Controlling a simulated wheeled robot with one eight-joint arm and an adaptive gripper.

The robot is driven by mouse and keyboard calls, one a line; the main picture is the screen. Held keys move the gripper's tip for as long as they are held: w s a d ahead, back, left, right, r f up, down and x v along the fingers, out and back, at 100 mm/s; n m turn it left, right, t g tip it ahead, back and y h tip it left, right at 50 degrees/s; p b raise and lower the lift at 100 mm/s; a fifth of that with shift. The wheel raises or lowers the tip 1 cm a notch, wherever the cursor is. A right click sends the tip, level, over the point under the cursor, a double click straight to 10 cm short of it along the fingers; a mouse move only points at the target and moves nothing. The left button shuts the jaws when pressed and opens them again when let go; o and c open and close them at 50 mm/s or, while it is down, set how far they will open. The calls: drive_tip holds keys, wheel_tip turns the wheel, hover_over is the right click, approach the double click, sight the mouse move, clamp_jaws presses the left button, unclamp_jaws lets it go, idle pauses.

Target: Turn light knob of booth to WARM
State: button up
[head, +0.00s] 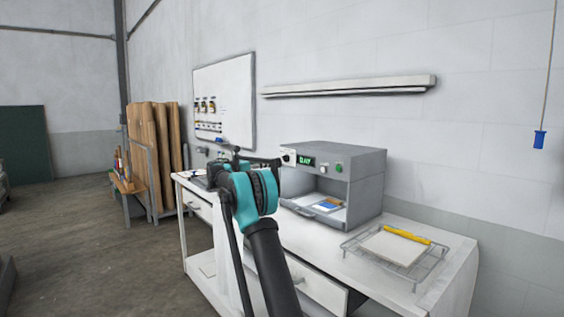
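The booth (368,185) is a grey box with an open front, standing on the white bench against the wall. Its upper front has a small display (307,161) with green letters that look like DAY. A dark knob (287,158) on a pale plate sits left of the display, at the booth's upper left corner. My gripper (272,162) is dark and small, at the end of my teal-jointed arm, and appears close beside the knob on its left. Whether it touches the knob, and whether its fingers are open or shut, cannot be made out. The knob's pointer is too small to read.
A blue and white item (327,205) lies inside the booth. A wire rack (413,283) with a pale sheet and yellow tool is on the bench at right. A whiteboard (238,95) hangs behind my arm.

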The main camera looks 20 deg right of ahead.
sight(283, 159)
drive_tip(key=x, duration=1.1)
drive_tip(key=shift+d, duration=0.15)
drive_tip(key=c, duration=1.2)
